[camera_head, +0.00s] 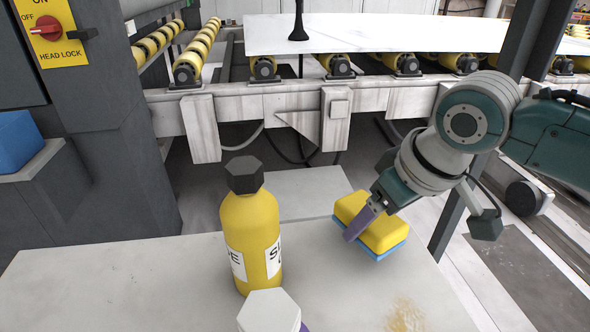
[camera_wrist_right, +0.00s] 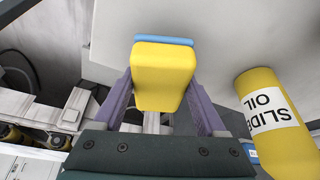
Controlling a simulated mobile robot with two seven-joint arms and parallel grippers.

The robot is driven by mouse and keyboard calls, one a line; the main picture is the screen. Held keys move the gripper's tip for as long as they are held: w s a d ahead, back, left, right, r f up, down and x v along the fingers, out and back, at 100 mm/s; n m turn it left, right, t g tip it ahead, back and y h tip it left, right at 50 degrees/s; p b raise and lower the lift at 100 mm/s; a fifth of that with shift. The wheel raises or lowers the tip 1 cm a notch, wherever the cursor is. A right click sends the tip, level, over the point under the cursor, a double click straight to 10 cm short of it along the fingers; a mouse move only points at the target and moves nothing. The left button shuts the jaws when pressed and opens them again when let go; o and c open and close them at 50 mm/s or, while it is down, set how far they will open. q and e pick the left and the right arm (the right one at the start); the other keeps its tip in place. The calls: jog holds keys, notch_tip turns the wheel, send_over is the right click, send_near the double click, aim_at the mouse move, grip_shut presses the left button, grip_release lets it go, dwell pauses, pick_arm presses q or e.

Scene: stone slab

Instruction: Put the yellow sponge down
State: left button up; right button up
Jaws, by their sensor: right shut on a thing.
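The yellow sponge (camera_head: 379,218) has a blue layer along its underside and is at the far right edge of the pale tabletop (camera_head: 150,285). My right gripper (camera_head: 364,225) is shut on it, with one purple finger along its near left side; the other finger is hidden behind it. In the right wrist view the sponge (camera_wrist_right: 163,78) sits between both purple fingers, its blue layer (camera_wrist_right: 165,41) facing the pale surface. I cannot tell whether the sponge touches the tabletop. My left gripper is not in view.
A yellow bottle with a black cap (camera_head: 252,235) stands left of the sponge; its "SLIDE OIL" label (camera_wrist_right: 266,109) shows in the wrist view. A white hexagonal cap (camera_head: 268,312) is at the front. A brownish-yellow stain (camera_head: 406,316) lies front right. The left tabletop is clear.

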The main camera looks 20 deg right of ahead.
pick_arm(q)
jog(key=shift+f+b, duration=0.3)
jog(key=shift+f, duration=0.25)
pick_arm(e)
notch_tip(320, 180, down, 3)
jog(key=shift+r, duration=0.2)
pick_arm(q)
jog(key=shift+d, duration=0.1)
pick_arm(e)
jog(key=o, duration=0.9)
jog(key=shift+f, duration=0.15)
jog(key=shift+o, duration=1.1)
jog(key=shift+s, duration=0.1)
jog(key=shift+f, duration=0.1)
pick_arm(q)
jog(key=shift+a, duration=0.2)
